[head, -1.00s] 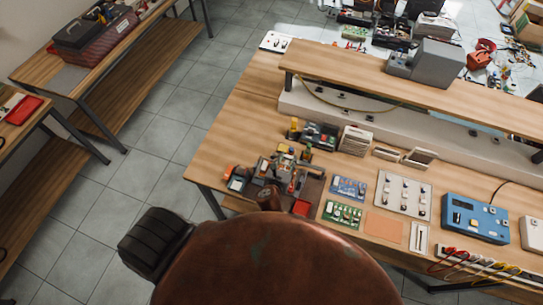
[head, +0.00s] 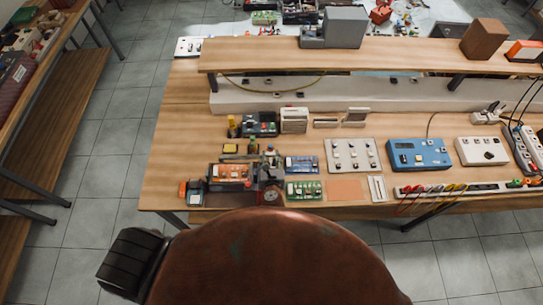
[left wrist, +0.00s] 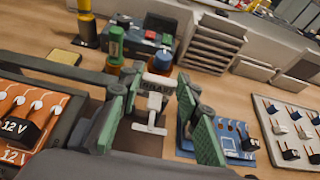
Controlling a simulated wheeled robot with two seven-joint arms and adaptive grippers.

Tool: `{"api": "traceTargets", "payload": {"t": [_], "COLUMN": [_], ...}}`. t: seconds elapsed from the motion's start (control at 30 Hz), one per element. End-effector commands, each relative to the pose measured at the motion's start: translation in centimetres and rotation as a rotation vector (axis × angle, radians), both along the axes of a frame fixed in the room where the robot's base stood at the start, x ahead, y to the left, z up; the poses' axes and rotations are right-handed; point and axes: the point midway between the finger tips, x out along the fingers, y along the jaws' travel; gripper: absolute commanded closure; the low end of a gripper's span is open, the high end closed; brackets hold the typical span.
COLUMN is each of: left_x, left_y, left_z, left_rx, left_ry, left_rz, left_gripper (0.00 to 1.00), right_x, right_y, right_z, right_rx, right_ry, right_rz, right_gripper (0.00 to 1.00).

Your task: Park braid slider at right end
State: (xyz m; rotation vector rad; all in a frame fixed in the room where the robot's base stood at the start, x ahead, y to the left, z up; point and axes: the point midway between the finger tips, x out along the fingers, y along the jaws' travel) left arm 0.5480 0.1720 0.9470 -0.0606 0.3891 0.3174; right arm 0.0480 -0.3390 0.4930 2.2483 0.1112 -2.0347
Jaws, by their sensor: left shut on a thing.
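In the left wrist view, a dark block with partly hidden lettering that seems to start "BRA" and a white T-shaped piece (left wrist: 151,116) sit between the green-padded fingers of my left gripper (left wrist: 158,92). I take this piece to be the braid slider. The left gripper is shut on it, with the fingers either side; the exact contact is hard to see. In the head view my left gripper (head: 268,171) is small and dark, low over the bench between an orange board (head: 232,172) and a blue board (head: 302,165). The slider's track and ends cannot be made out. My right gripper is out of view.
The wooden bench (head: 170,150) carries a green board (head: 304,191), a switch panel (head: 352,155), a blue instrument (head: 419,154) and a white meter box (head: 482,151). Green and blue-capped posts (left wrist: 115,45) stand close beyond the gripper. A raised shelf (head: 400,55) runs behind.

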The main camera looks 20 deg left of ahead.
Motion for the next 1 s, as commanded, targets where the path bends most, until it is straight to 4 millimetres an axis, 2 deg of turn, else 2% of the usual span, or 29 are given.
{"api": "traceTargets", "payload": {"t": [0.1, 0.13, 0.4, 0.6, 0.77, 1.0], "left_x": [0.1, 0.1, 0.1, 0.1, -0.5, -4.3], "left_y": [-0.5, -0.5, -0.4, -0.3, -0.4, -1.7], "left_z": [0.1, 0.1, 0.0, 0.0, 0.2, 1.8], "left_rx": [-0.007, -0.007, -0.005, -0.004, -0.004, -0.005], "left_ry": [-0.002, -0.002, -0.002, -0.001, 0.000, 0.000], "left_rz": [-0.008, -0.008, -0.008, -0.006, -0.005, -0.006], "left_gripper": [1.00, 0.68, 0.51, 0.51, 0.51, 0.51], "right_x": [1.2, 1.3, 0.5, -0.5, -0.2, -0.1], "right_y": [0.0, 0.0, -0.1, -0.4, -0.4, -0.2], "right_z": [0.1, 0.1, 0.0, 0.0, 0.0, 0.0], "right_rx": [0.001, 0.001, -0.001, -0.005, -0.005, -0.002], "right_ry": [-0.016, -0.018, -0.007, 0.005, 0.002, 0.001], "right_rz": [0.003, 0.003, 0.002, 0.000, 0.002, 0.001], "right_gripper": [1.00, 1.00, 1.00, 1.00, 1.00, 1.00]}}
